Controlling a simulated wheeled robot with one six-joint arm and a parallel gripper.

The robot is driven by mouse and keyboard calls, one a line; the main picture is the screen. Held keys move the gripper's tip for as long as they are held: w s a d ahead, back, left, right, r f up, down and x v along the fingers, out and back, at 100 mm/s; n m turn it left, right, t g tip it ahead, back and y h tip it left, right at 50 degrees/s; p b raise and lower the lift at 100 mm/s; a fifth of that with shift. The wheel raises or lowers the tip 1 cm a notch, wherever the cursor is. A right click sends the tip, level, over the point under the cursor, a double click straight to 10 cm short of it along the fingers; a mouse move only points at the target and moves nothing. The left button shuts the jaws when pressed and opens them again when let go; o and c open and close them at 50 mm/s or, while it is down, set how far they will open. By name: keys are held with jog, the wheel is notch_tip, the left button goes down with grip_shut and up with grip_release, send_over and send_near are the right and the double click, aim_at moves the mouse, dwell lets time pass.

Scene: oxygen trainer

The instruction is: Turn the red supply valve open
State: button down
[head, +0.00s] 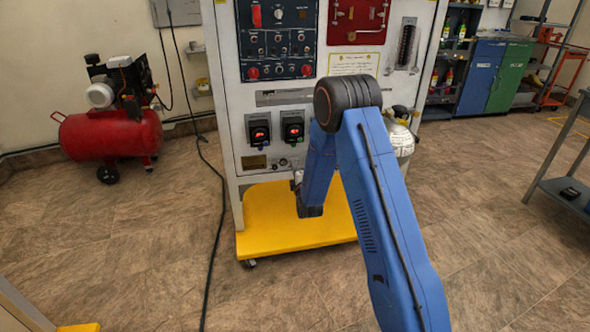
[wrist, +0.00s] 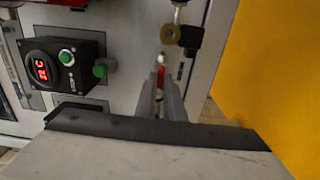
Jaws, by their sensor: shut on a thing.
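The red supply valve (wrist: 160,72) shows in the wrist view as a small red piece with a pale tip, in front of the grey panel. My gripper (wrist: 160,88) has its two grey fingers close together, shut on the red valve. The fingers hide most of the valve, so its turn angle cannot be told. In the head view my blue arm reaches down to the lower front of the trainer cabinet (head: 228,100), and the valve is hidden there.
A brass ring fitting (wrist: 171,34) and a black block sit close to the fingers. A black module with a red display (wrist: 42,68) and a green knob (wrist: 100,70) are to the left. The yellow base (head: 265,225) juts out below the panel. A red compressor (head: 110,134) stands left.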

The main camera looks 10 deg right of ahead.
jog(key=shift+f, duration=0.1)
dwell(0.4)
jog(key=c, duration=1.9)
grip_release()
jog(key=shift+o, duration=0.2)
jog(key=s, duration=1.7)
jog(key=shift+s, duration=0.25)
